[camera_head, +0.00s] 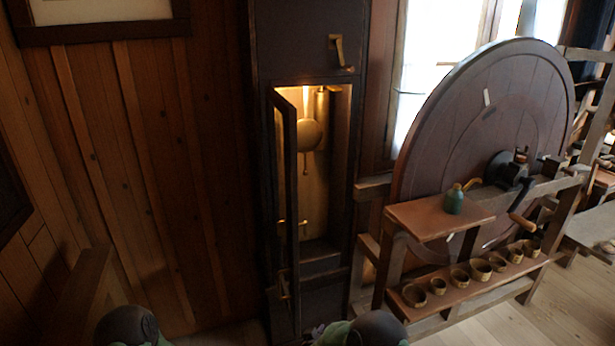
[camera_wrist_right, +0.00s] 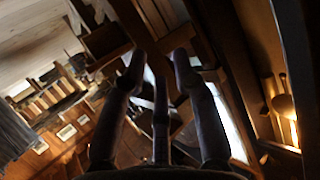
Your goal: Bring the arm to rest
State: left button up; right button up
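My right gripper (camera_wrist_right: 160,68) shows in the right wrist view. Its dark fingers are spread apart, with nothing between them. It points at the room, clear of any object in that view. In the head view only dark rounded parts of my arms show at the bottom edge, and I cannot make out the right fingers there. My left gripper is not seen in either view.
A tall dark clock case (camera_head: 309,55) stands ahead, its narrow door (camera_head: 290,210) ajar, with a brass pendulum (camera_head: 310,135) inside. On the right is a big wooden wheel (camera_head: 440,130). A green jar (camera_head: 453,200) stands on a ledge above several small cups (camera_head: 480,268).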

jog(key=s+d+f+n+g+y, duration=0.1)
jog(key=s+d+f+g+y, duration=0.15)
jog(key=s+f, duration=0.45)
jog(key=s+d+f+n+g+y, duration=0.1)
jog(key=s+f+g+y, duration=0.3)
jog(key=s, duration=0.5)
jog(key=s+g+y, duration=0.3)
jog(key=s+g, duration=0.2)
jog(key=s, duration=1.5)
jog(key=shift+s+d+f+n+p, duration=0.15)
jog(key=shift+s+f+n+p, duration=0.15)
jog(key=shift+f, duration=0.15)
